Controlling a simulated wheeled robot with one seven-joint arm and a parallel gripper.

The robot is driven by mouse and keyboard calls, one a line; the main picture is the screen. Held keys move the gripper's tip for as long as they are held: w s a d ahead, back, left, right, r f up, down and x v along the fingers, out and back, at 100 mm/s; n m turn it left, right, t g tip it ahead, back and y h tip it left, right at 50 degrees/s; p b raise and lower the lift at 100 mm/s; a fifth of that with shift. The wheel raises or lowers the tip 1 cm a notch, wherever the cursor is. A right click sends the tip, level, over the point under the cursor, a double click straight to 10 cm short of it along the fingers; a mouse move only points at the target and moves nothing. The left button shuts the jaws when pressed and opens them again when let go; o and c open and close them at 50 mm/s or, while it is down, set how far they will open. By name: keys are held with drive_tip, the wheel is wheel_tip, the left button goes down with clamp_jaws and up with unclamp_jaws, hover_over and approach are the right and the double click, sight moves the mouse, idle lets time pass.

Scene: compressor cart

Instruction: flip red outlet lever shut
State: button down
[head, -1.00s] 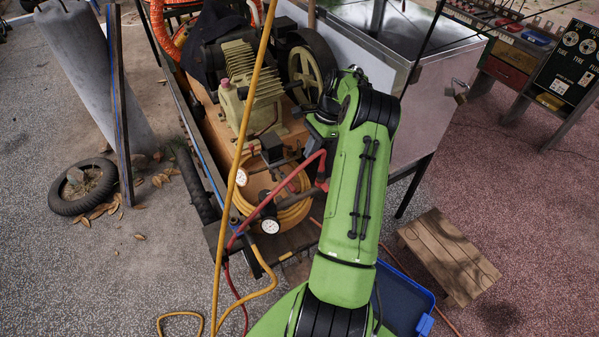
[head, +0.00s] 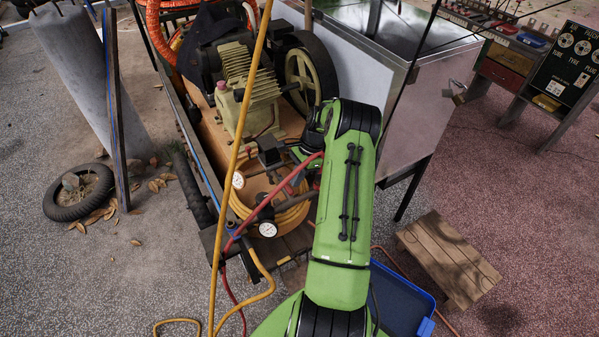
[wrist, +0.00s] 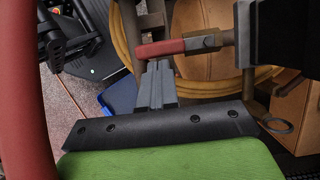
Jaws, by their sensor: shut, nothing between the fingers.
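The red outlet lever (wrist: 160,48) shows in the wrist view. It extends left from a brass valve fitting (wrist: 203,40) on a pipe. My gripper (wrist: 156,66) is shut and empty, with its fingertips at the lower edge of the lever's free end in the picture. I cannot tell whether they touch it. In the head view my green arm covers much of the area around the valve, and the fingertips cannot be made out there.
A red hose (head: 272,203) arches over the tank beside the arm, and it fills the left edge of the wrist view (wrist: 25,90). A coiled yellow hose (head: 290,217), a gauge (head: 267,229) and the compressor (head: 245,90) are close by. A metal cabinet (head: 425,110) stands right.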

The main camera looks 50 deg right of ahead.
drive_tip(key=shift+a+p, duration=0.3)
drive_tip(key=shift+a, duration=0.15)
drive_tip(key=shift+d, duration=0.2)
drive_tip(key=shift+w+d+r, duration=0.1)
drive_tip(key=shift+d, duration=0.5)
